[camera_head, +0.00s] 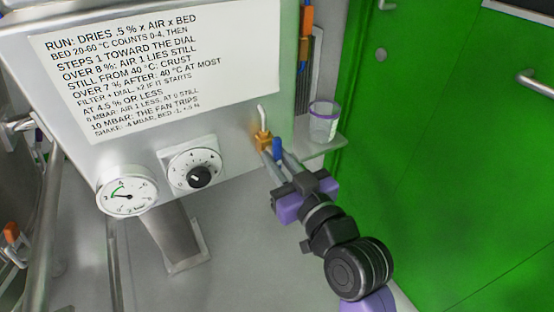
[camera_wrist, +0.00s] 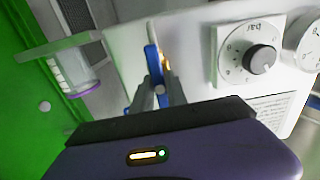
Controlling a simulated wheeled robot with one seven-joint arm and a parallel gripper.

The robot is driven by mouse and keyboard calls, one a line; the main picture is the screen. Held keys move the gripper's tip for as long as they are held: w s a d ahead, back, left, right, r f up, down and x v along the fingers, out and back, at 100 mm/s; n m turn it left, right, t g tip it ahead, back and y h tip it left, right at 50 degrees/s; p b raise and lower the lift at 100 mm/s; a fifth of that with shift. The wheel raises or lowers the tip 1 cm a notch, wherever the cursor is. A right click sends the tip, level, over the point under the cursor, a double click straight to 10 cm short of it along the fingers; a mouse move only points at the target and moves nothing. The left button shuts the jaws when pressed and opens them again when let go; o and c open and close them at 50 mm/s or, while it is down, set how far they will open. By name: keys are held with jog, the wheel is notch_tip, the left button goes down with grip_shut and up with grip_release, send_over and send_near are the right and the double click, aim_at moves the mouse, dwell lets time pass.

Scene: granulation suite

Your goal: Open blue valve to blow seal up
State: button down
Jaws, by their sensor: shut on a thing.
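The blue valve handle (camera_head: 277,148) sits on a brass valve body (camera_head: 262,140) at the lower right edge of the grey panel. In the wrist view the blue handle (camera_wrist: 152,62) stands lengthwise between my fingertips, with a bit of brass behind it. My gripper (camera_head: 272,158) reaches up to the valve from the lower right, and its fingers are shut on the blue handle. The fingers also show in the wrist view (camera_wrist: 158,90). They hide part of the handle, and the seal is not identifiable in either view.
A pressure gauge (camera_head: 127,190) and a black-knobbed dial (camera_head: 194,167) are on the panel, left of the valve. A printed sign (camera_head: 150,65) is above them. A clear cup (camera_head: 324,121) stands on a small shelf (camera_head: 322,145) right of the valve. A green door (camera_head: 450,150) fills the right.

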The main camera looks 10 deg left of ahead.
jog(key=shift+f, duration=0.1)
jog(key=c, duration=1.3)
grip_release()
jog(key=shift+p+v, duration=0.55)
jog(key=shift+v, duration=3.35)
